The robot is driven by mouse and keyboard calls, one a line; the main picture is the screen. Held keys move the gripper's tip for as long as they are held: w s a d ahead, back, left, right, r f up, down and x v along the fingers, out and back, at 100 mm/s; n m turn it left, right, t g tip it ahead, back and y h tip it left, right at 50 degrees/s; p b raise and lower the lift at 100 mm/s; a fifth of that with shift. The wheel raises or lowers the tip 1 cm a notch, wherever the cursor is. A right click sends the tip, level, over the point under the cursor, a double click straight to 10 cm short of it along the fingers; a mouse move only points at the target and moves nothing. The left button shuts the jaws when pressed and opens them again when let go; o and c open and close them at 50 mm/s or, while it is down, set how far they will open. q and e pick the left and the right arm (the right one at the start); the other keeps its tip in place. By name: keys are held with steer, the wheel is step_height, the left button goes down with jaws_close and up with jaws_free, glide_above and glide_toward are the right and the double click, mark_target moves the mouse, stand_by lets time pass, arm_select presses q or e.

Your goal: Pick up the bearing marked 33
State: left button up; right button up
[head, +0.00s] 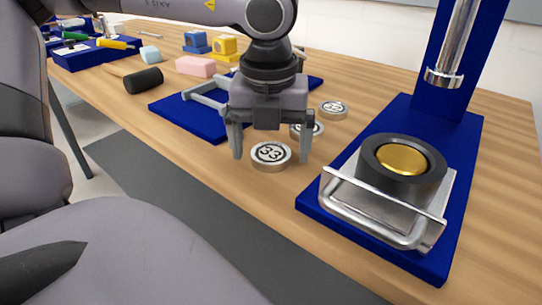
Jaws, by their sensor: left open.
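The bearing marked 33 (271,156) is a short silver disc with a white top and black digits. It lies flat on the wooden table. My left gripper (271,158) points down over it, open, with one finger on each side of the bearing. I cannot tell whether the fingers touch it. A second bearing (315,129) lies just behind, partly hidden by the right finger. A third bearing (334,109) lies farther back. The digits on these two are hard to read. My right gripper is not in view.
To the right stands a blue press (400,112) with a steel rod and a dark ring with a gold centre (403,158). A blue plate (190,118) with a metal handle lies left behind the gripper.

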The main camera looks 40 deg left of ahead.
arm_select(q)
steer(key=shift+c, duration=0.2)
steer(key=c, duration=1.2)
steer(key=shift+r, duration=0.1)
